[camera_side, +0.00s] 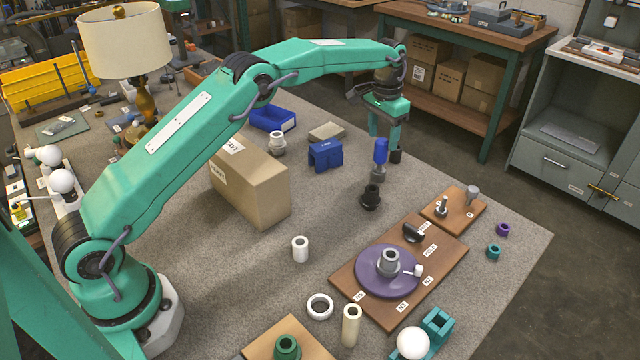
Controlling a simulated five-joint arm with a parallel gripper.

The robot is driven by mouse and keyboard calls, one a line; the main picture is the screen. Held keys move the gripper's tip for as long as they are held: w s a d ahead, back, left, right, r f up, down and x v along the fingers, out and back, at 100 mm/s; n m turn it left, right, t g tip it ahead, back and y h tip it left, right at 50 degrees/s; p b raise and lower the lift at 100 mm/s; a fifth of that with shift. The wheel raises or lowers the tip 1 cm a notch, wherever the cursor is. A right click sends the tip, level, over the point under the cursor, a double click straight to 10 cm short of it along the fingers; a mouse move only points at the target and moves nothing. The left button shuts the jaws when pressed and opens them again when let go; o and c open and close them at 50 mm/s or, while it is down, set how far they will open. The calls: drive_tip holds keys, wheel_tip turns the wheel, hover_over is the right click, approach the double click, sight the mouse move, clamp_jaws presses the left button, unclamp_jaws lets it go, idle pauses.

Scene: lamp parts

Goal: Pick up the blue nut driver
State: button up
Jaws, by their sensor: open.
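The blue nut driver (380,152) stands upright right of the middle, with its blue handle up and a grey lower part below. A black stepped holder (371,196) is just below it; I cannot tell whether the driver's lower end is in it. My gripper (385,146) is open and points down at the handle. One finger is at the handle's upper left, and the other, with a dark tip, is to its right. The handle appears between or just in front of the fingers; depth is hard to judge, and no grip shows.
A blue bracket (325,155) and a cardboard box (252,184) stand to the left. A wooden board (342,278) with a purple disc (362,283) lies in front. A smaller board (462,212) with metal pegs is to the right.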

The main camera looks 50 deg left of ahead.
sight(381, 154)
drive_tip(key=shift+f, duration=0.7)
drive_tip(key=shift+f, duration=0.1)
drive_tip(key=shift+w+f, duration=0.1)
drive_tip(key=shift+f, duration=2.4)
drive_tip(key=shift+r, duration=0.1)
drive_tip(key=c, duration=1.1)
